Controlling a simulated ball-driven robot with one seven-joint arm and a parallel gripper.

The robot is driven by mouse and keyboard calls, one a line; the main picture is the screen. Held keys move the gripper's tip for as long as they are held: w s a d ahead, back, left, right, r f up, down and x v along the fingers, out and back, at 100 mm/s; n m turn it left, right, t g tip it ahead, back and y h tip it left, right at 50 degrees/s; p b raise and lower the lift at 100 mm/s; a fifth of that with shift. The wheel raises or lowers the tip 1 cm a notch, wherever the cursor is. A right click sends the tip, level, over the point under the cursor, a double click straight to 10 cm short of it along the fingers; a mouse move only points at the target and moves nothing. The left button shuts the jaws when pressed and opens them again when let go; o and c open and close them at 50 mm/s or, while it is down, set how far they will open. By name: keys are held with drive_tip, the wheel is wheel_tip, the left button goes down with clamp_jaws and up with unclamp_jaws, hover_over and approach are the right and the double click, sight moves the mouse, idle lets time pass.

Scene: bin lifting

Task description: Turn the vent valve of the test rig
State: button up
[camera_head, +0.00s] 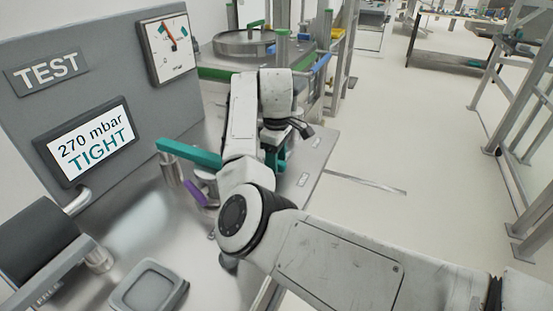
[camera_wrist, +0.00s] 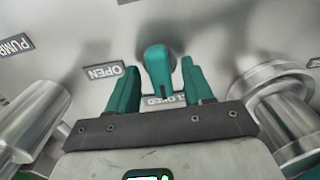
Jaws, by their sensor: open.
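In the wrist view a teal valve handle (camera_wrist: 158,66) stands between the fingers of my gripper (camera_wrist: 160,82). My gripper is open, with one teal finger on each side of the handle and a visible gap to both. An OPEN label (camera_wrist: 103,72) lies left of the handle. A second label (camera_wrist: 165,101), partly hidden, lies behind its lower end and seems to read CLOSED. In the head view my gripper (camera_head: 286,158) is low over the right part of the test rig bench (camera_head: 145,225). The handle between the fingers cannot be made out there.
A teal bar handle (camera_head: 190,153) and a purple handle (camera_head: 195,192) stand left of my arm. Metal cylinders (camera_wrist: 275,105) (camera_wrist: 38,115) flank my gripper. Open floor (camera_head: 400,150) lies right.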

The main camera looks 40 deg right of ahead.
drive_tip(key=shift+f, duration=0.15)
drive_tip(key=shift+c, duration=0.3)
clamp_jaws()
drive_tip(key=shift+p, duration=0.3)
drive_tip(key=m+p, duration=0.2)
drive_tip(key=p, duration=0.1)
drive_tip(key=shift+r+m, duration=0.3)
drive_tip(key=shift+m, duration=0.1)
drive_tip(key=m+p, duration=0.4)
drive_tip(key=m, duration=0.1)
drive_tip(key=shift+f+p, duration=0.1)
drive_tip(key=shift+p, duration=0.2)
drive_tip(key=m+p, duration=0.2)
drive_tip(key=m, duration=0.3)
drive_tip(key=shift+m, duration=0.4)
drive_tip(key=shift+f+m+p, duration=0.1)
drive_tip(key=shift+m+p, duration=0.65)
drive_tip(key=shift+m, duration=1.35)
